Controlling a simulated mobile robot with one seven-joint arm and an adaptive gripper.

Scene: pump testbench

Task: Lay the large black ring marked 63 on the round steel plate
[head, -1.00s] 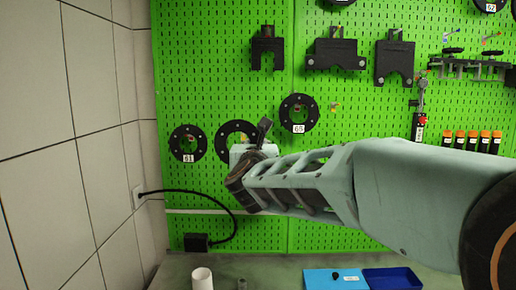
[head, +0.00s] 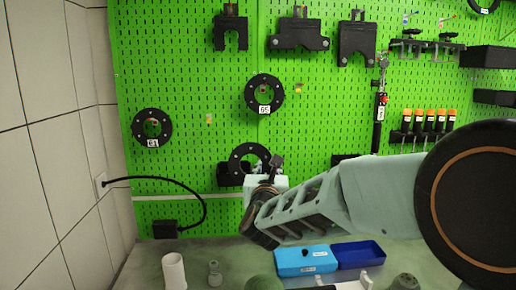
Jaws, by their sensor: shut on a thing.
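A large black ring (head: 238,158) with bolt holes is held at my gripper (head: 272,168), in front of the green pegboard. The gripper's pale body covers the ring's lower part, and I cannot read any number on it. My gripper is shut on the ring's lower right side; only one dark finger shows clearly. A bare peg (head: 209,119) shows on the board up and left of the held ring. I cannot make out the round steel plate in this view.
Rings marked 61 (head: 152,128) and 65 (head: 264,94) hang on the pegboard (head: 190,70). On the bench below stand a white cylinder (head: 174,271), a small grey part (head: 215,273), a light blue box (head: 306,261) and a dark blue tray (head: 358,255). A black cable loops at left.

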